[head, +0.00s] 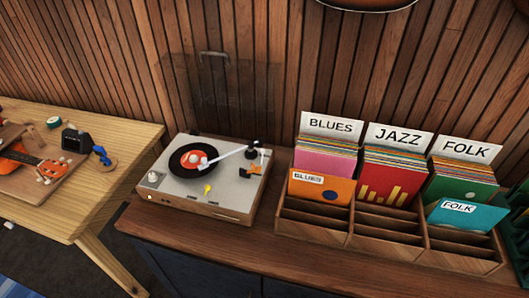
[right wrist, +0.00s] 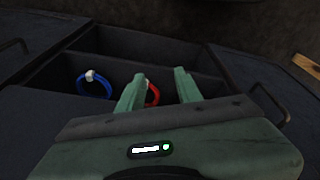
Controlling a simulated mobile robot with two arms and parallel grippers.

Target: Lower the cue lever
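The turntable (head: 180,201) stands on the wooden counter in the head view. A black record with an orange-red label (head: 193,160) lies on it. The white tonearm (head: 225,156) reaches from its pivot at the right across to the record; I cannot tell whether the stylus touches. A small orange lever-like part (head: 252,170) sits beside the tonearm base, and a small yellow part (head: 207,188) is on the front deck. I cannot tell for certain which is the cue lever. My right gripper (right wrist: 160,78) is open in the right wrist view, away from the turntable. My left gripper is not in view.
A clear lid (head: 222,88) stands raised behind the turntable. A divided record rack (head: 388,226) is to the right. A workbench (head: 115,184) with a ukulele (head: 36,163) is to the left. Below my right gripper, an open drawer holds a blue ring (right wrist: 94,87) and a red ring (right wrist: 153,94).

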